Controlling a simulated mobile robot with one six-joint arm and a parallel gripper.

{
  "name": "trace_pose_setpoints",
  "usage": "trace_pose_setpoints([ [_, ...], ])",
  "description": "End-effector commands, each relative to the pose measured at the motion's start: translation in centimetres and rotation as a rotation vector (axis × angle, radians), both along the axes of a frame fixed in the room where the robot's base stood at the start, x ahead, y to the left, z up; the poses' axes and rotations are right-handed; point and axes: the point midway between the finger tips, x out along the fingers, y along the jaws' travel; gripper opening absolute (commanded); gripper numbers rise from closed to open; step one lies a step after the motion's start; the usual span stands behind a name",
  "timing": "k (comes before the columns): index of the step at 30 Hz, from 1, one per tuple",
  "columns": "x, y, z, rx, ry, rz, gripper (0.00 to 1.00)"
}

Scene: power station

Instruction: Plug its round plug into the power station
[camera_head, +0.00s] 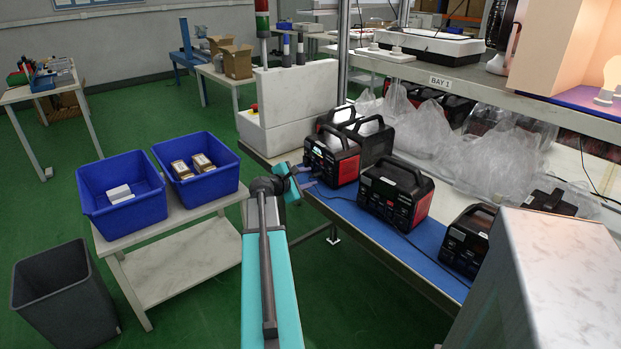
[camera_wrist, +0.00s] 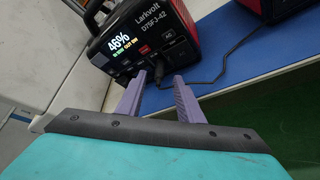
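The power station (camera_wrist: 140,38) is a black and red box with a handle, marked Larkvolt D75FJ-42 with a lit 46% display. In the head view the power station (camera_head: 333,157) stands at the left end of the blue mat. My gripper (camera_wrist: 160,78) has two purple fingers spread apart close to its lower front. A small dark piece (camera_wrist: 158,68), possibly the round plug, shows between the fingertips at the front panel. Whether it sits in a socket I cannot tell. A black cable (camera_wrist: 212,81) runs from there to the right. In the head view my gripper (camera_head: 304,182) is small and partly hidden.
More power stations stand along the blue mat (camera_head: 345,207), one (camera_head: 396,193) just right. Plastic wrap (camera_head: 440,140) lies behind. Two blue bins (camera_head: 122,194) (camera_head: 196,168) stand on a low table at left, with a grey bin (camera_head: 65,293) on the floor.

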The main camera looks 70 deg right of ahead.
Motion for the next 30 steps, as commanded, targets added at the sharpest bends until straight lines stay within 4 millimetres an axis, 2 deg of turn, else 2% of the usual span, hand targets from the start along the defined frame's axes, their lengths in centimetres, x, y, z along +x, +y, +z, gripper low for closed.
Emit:
trace_pose_setpoints([
  [1,0.2,0.9,0.2,0.000,0.000,0.001,0.34],
  [19,2.3,8.3,3.1,-0.001,0.000,0.002,0.34],
  [24,2.7,9.6,3.5,0.000,0.000,0.000,0.34],
  [30,2.9,10.1,3.8,0.000,0.000,0.000,0.34],
])
